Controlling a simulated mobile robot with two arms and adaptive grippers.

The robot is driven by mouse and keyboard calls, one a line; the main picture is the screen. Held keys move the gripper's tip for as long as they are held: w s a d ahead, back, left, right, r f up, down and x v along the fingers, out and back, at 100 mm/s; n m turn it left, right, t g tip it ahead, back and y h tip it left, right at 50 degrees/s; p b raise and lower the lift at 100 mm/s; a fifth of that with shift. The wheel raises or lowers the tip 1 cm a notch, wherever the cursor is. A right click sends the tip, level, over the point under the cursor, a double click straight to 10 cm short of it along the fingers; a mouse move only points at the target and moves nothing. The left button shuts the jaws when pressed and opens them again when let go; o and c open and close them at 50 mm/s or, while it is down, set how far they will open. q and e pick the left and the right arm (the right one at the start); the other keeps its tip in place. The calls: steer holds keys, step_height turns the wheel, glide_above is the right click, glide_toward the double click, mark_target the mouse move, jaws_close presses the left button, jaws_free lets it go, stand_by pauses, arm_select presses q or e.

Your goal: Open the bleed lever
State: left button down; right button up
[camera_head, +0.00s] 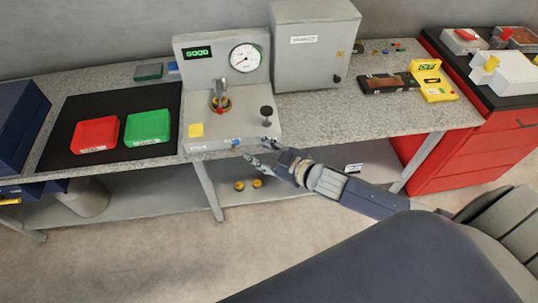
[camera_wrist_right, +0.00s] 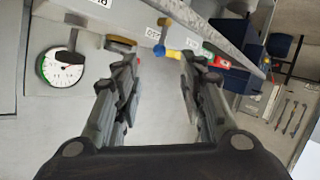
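The test stand (camera_head: 185,85) has a round dial gauge and a green "GOOD" display. A small blue part (camera_head: 236,142), which looks like the bleed lever, sits at the front edge of its base. In the right wrist view a yellow and blue fitting (camera_wrist_right: 172,52) shows beyond and between the fingers. My right gripper (camera_head: 257,150) is just in front of the base's front edge, right of the blue part. Its fingers (camera_wrist_right: 158,75) are apart with nothing between them. I cannot tell whether a fingertip touches the base. My left gripper is out of view.
A lever on a red and yellow ring (camera_head: 220,103) and a black knob (camera_head: 266,114) stand on the base. A red tray (camera_head: 96,134) and green tray (camera_head: 147,127) lie left. A grey cabinet (camera_head: 315,60) stands behind right. The worktop between cabinet and yellow stand (camera_head: 432,82) holds small parts.

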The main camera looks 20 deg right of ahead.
steer(key=shift+v, duration=1.75)
steer(key=shift+r, duration=0.1)
steer(key=s+d+f+m+g+h, duration=0.2)
steer(key=s+d+f, duration=0.1)
steer(key=f, duration=0.7)
steer(key=s+d+f+m+g+h, duration=0.15)
steer(key=s+d+f, duration=0.25)
steer(key=f, duration=0.6)
steer(key=s+d+f+m+g+h, duration=0.1)
steer(key=s+d+f+h, duration=0.15)
steer(key=f, duration=0.75)
steer(key=s+a+f+g, duration=0.2)
steer(key=s+f, duration=0.3)
steer(key=s, duration=0.5)
steer(key=s+a+f+m+g, duration=0.1)
steer(key=s+a+f+g, duration=0.1)
steer(key=s+f, duration=0.4)
steer(key=s+a+f+m+g, duration=0.1)
steer(key=s+f, duration=0.5)
steer(key=s, duration=0.9)
steer(key=shift+a+g, duration=0.9)
steer(key=shift+g, duration=0.35)
steer(key=shift+d, duration=0.1)
steer(key=shift+c, duration=1.1)
